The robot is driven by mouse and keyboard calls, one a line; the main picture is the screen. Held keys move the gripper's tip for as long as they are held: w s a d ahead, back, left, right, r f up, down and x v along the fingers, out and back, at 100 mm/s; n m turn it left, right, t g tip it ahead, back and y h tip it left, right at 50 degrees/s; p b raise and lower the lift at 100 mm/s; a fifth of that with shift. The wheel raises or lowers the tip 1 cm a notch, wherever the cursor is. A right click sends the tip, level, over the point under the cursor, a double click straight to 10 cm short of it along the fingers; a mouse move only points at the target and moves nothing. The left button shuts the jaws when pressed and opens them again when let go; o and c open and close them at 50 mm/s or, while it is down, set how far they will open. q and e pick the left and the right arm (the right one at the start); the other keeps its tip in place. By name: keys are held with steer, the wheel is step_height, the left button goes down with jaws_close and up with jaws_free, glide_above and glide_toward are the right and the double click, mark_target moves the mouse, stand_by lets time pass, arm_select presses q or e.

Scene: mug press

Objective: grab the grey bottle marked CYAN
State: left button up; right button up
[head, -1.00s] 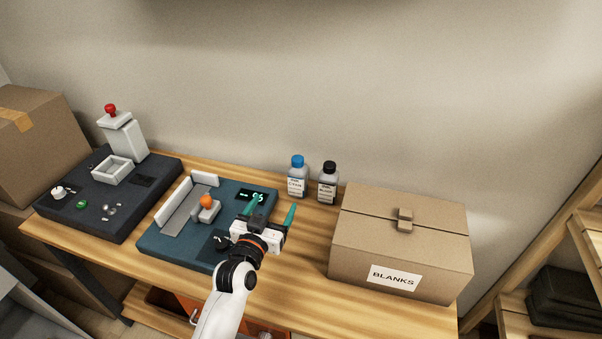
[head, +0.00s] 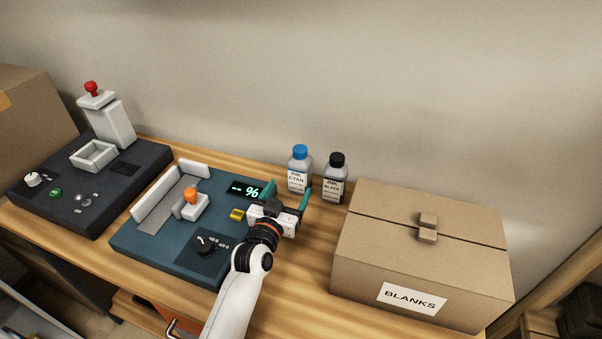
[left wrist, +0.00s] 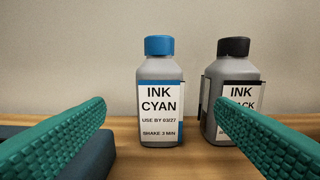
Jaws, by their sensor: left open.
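The grey bottle marked CYAN (head: 297,176) has a blue cap and stands upright on the bench near the wall. In the left wrist view the CYAN bottle (left wrist: 159,95) stands ahead, between the two green fingers. My left gripper (head: 287,194) is open and empty, in front of the bottle and apart from it. Its fingers (left wrist: 165,140) frame the lower part of the left wrist view. A grey bottle marked BLACK (head: 334,182) with a black cap stands just right of it; it also shows in the left wrist view (left wrist: 232,90), its lower right partly behind the right finger.
A closed cardboard box marked BLANKS (head: 380,240) stands to the right. A dark machine (head: 60,205) with a red knob stands further left.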

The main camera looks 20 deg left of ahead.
mark_target(296, 174)
arm_select(q)
steer(key=w, duration=0.4)
steer(key=shift+w, duration=0.3)
steer(key=shift+w+r, duration=0.15)
steer(key=shift+w, duration=0.15)
steer(key=w, duration=0.4)
steer(key=shift+w+d+r+p, duration=0.1)
steer(key=shift+w+r+p, duration=0.15)
steer(key=shift+w+p, duration=0.05)
steer(key=c, duration=1.3)
steer(key=shift+r, duration=0.1)
steer(key=shift+c, duration=0.5)
steer(key=shift+r, duration=0.1)
